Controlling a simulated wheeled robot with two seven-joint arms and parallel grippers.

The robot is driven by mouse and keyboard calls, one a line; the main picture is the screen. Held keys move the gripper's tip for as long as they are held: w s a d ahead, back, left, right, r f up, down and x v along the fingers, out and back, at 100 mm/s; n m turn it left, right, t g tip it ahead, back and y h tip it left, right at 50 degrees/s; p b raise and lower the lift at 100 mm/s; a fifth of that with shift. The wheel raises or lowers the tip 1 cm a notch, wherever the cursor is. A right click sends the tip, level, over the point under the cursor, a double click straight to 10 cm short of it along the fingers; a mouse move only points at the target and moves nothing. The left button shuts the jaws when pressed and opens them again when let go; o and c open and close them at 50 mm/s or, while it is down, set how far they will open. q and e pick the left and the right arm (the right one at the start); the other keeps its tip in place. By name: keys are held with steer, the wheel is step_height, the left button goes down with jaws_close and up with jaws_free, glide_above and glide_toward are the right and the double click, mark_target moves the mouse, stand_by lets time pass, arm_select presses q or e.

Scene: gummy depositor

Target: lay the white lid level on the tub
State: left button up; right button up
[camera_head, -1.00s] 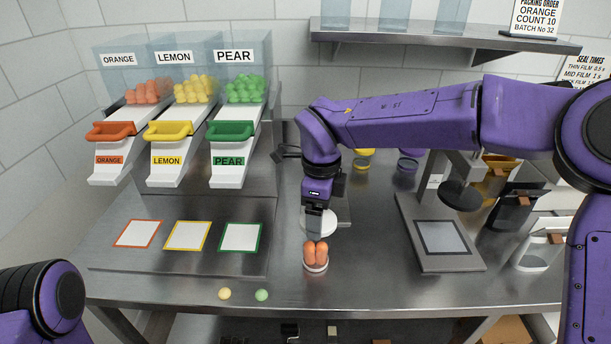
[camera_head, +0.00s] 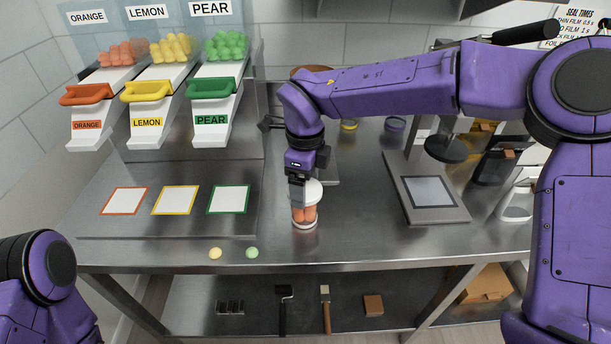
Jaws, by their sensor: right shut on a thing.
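The tub (camera_head: 304,224) stands on the steel table near its front, with orange gummies (camera_head: 309,214) inside. The white lid (camera_head: 313,190) is at the top of the tub. My right gripper (camera_head: 298,203) points down and is shut on the lid at its left side, hiding part of lid and tub. The lid looks nearly level; I cannot tell if it touches the rim all round. My left arm shows at the lower left, but its gripper is out of view.
A yellow gummy (camera_head: 215,253) and a green gummy (camera_head: 252,252) lie near the table's front edge. Coloured-border pads (camera_head: 175,200) lie to the left under the dispensers (camera_head: 146,110). A sealing press plate (camera_head: 430,192) is to the right. Tools lie on the lower shelf (camera_head: 255,300).

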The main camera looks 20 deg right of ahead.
steer(key=shift+w+f, duration=0.2)
steer(key=shift+f, duration=0.2)
steer(key=shift+s, duration=0.15)
steer(key=shift+f+b, duration=0.35)
steer(key=shift+f, duration=0.3)
steer(key=o, duration=0.9)
step_height(320, 180, up, 11)
steer(key=shift+f, duration=0.2)
